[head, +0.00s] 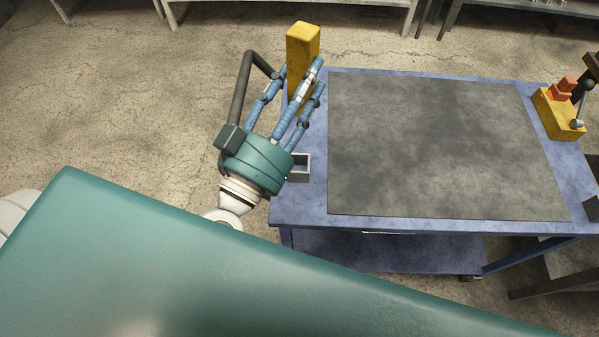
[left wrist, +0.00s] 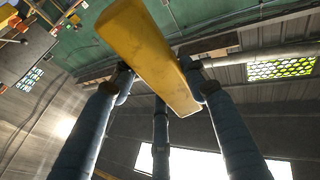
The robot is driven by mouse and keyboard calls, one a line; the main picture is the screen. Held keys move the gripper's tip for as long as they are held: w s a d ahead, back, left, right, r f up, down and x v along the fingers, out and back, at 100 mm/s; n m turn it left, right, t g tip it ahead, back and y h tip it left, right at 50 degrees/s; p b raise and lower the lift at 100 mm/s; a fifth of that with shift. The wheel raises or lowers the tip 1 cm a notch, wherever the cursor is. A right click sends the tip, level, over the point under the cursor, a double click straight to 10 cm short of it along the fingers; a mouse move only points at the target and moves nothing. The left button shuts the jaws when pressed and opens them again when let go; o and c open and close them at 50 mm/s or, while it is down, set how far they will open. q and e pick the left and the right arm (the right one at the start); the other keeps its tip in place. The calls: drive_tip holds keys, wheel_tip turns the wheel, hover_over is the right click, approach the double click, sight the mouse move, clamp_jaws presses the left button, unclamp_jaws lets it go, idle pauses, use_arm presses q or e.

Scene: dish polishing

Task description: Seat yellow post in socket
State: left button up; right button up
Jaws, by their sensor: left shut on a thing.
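The yellow post (head: 303,45) stands roughly upright in my left gripper (head: 300,76), at the left of the blue cart in the head view. The gripper's blue fingers are shut on the post. In the left wrist view the post (left wrist: 150,50) runs between the fingertips (left wrist: 160,85), with worn edges. A small grey square socket (head: 300,167) sits at the cart's left edge, beside my gripper's palm, which hides part of it. The post is apart from the socket. My right gripper is not in view.
The blue cart (head: 300,212) has a bare grey mat (head: 430,140) on top. A yellow block with orange parts and a lever (head: 557,115) stands at its right end. Grey benches (head: 290,3) line the back. Open floor (head: 110,100) lies to the left.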

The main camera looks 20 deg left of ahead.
use_arm(q)
drive_tip(key=shift+s+a+r+n+y, duration=0.2)
drive_tip(key=shift+a+r+n+y, duration=0.1)
drive_tip(key=shift+a, duration=0.05)
wheel_tip(320, 180, down, 4)
drive_tip(key=shift+d+r+b, duration=0.1)
drive_tip(key=shift+b, duration=1.05)
wheel_tip(320, 180, down, 16)
drive_tip(key=b, duration=0.5)
drive_tip(key=shift+w+r+b, duration=0.15)
drive_tip(key=shift+w+b, duration=0.05)
drive_tip(key=shift+b, duration=0.1)
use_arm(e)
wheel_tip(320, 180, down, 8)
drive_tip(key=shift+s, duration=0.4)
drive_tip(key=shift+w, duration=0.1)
use_arm(q)
drive_tip(key=o, duration=1.4)
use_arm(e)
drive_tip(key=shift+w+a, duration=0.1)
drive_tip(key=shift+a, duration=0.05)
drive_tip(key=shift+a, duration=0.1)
